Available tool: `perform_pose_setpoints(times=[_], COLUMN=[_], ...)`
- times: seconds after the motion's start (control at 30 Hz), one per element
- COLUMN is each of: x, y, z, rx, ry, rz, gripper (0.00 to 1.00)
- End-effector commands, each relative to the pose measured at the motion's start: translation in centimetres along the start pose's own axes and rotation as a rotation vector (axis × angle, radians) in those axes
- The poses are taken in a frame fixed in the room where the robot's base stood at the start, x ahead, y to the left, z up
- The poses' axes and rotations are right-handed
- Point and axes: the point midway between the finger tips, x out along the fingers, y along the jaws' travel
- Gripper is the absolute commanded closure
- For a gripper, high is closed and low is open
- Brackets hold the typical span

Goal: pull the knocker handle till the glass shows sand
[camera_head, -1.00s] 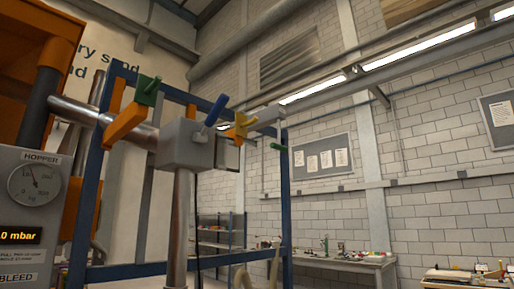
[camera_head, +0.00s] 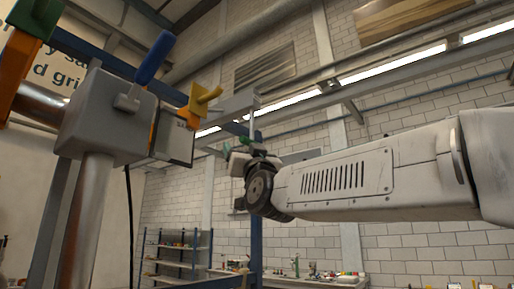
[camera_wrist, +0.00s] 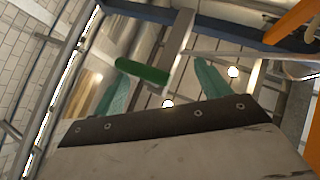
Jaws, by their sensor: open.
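A green cylindrical grip (camera_wrist: 142,73) hangs from a grey bar in the wrist view; it looks like the knocker handle. My gripper (camera_wrist: 163,64) is open, with one teal finger on each side of the picture. The grip lies across the gap, its left end by the left fingertip; whether they touch I cannot tell. In the head view my gripper (camera_head: 238,146) is small, just below the grey bar (camera_head: 240,103), and the grip is hard to separate from the fingers. I cannot make out sand in any glass.
A bench and shelves (camera_head: 178,258) are farther back.

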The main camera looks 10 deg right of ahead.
Motion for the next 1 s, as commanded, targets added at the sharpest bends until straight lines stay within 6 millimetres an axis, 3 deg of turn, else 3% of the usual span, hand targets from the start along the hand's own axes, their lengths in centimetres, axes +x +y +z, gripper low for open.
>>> perform_pose_setpoints(times=[0.17,0.3,0.6,1.0], x=[0.3,2.1,6.6,7.6], y=[2.5,3.2,3.4,3.3], z=[-1.3,-1.3,-1.5,-1.6], rx=[-0.038,-0.046,-0.045,-0.044], ry=[0.063,0.061,0.060,0.058], rz=[0.041,0.047,0.047,0.044], gripper=[0.24,0.24,0.24,0.24])
